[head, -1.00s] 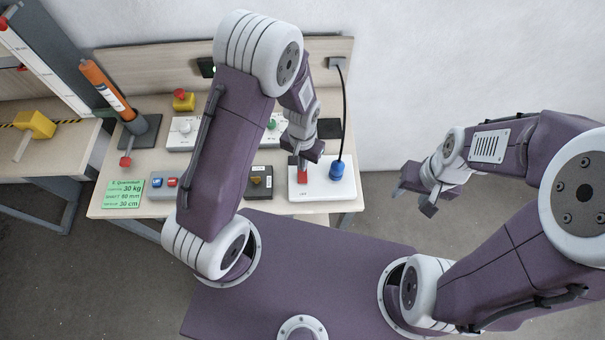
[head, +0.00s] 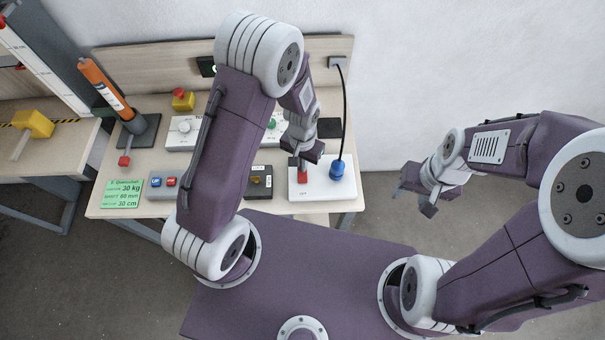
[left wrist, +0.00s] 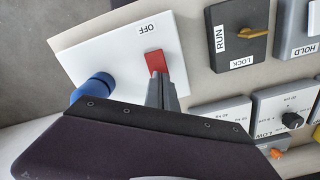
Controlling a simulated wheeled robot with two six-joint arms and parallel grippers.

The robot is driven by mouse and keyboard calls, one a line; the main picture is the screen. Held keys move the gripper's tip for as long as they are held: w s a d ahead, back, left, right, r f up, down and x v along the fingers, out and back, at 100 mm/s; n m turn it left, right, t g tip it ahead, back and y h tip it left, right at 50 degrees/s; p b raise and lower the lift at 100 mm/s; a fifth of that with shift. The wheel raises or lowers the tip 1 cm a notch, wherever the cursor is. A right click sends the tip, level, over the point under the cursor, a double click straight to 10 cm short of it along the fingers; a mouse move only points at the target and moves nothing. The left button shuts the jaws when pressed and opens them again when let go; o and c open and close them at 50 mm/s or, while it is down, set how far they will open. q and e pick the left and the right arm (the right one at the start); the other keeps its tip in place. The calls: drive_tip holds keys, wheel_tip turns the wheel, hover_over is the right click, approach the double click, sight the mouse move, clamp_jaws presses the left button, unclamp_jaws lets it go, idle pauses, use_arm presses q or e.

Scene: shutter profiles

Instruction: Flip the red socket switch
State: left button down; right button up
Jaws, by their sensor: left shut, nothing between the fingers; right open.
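The red switch (head: 303,178) sits on the left part of a white socket plate (head: 325,189) near the table's front right. An OFF label is beside it on the plate. In the left wrist view the red switch (left wrist: 155,61) shows just beyond my fingertips. My left gripper (head: 303,164) is shut and empty, its tips at the far end of the switch. They look close to or touching it; I cannot tell which, and they hide part of it. A blue plug (head: 337,170) with a black cable is in the plate's right part. My right gripper (head: 414,201) is open, off the table's right side.
A box with a RUN/LOCK knob (left wrist: 240,33) is beside the plate. A box with blue and red buttons (head: 164,184), a green card (head: 123,194) and an orange tube (head: 106,89) stand farther left. My left arm hides the table's middle.

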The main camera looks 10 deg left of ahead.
use_arm(q)
drive_tip(key=shift+f+b, duration=0.35)
drive_tip(key=shift+f, duration=0.15)
drive_tip(key=shift+r, duration=0.1)
wheel_tip(320, 180, up, 7)
drive_tip(key=p, duration=0.6)
idle(0.5)
